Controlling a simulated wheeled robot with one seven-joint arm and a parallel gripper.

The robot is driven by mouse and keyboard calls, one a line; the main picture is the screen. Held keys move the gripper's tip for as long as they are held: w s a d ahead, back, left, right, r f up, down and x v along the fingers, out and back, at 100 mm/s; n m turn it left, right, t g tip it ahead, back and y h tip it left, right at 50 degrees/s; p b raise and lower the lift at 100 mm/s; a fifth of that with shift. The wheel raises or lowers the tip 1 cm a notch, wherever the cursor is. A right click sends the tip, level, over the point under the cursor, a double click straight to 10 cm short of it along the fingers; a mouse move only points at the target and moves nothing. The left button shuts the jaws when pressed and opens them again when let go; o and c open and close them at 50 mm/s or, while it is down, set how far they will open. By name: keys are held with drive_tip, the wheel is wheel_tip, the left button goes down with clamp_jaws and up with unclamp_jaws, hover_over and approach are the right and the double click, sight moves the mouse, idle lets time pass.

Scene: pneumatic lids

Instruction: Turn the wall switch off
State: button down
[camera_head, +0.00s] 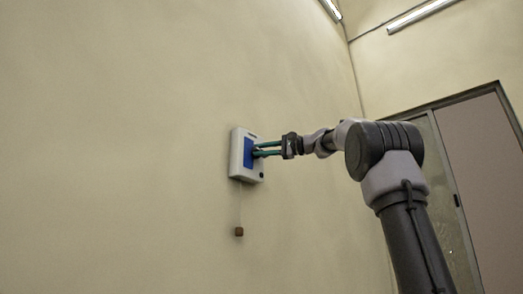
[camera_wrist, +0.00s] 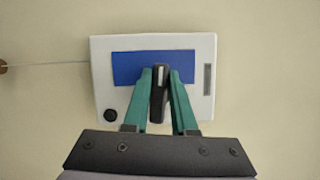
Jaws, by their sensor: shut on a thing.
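The wall switch is a white box (camera_head: 236,169) with a blue panel (camera_head: 247,152), mounted on the wall. In the wrist view the white box (camera_wrist: 205,105) fills the middle, with its blue panel (camera_wrist: 130,66) and a black lever (camera_wrist: 159,92) standing out from it. A round black knob (camera_wrist: 110,116) sits at one corner of the box. My gripper (camera_head: 257,150) reaches the box from the right. Its two green fingers (camera_wrist: 160,78) are shut on the black lever, one on each side. The lever's base is partly hidden by the fingers.
A small brown block (camera_head: 239,231) hangs below the box on a thin cord. The wall (camera_head: 120,150) around the box is bare. A doorway (camera_head: 490,170) stands at the right, behind my arm. Lamps (camera_head: 421,15) are overhead.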

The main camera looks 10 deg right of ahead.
drive_tip(key=shift+w+f+n+h, duration=0.15)
drive_tip(key=shift+n+h, duration=0.15)
drive_tip(key=shift+n, duration=0.3)
drive_tip(key=c, duration=0.7)
unclamp_jaws()
drive_tip(key=v, duration=1.1)
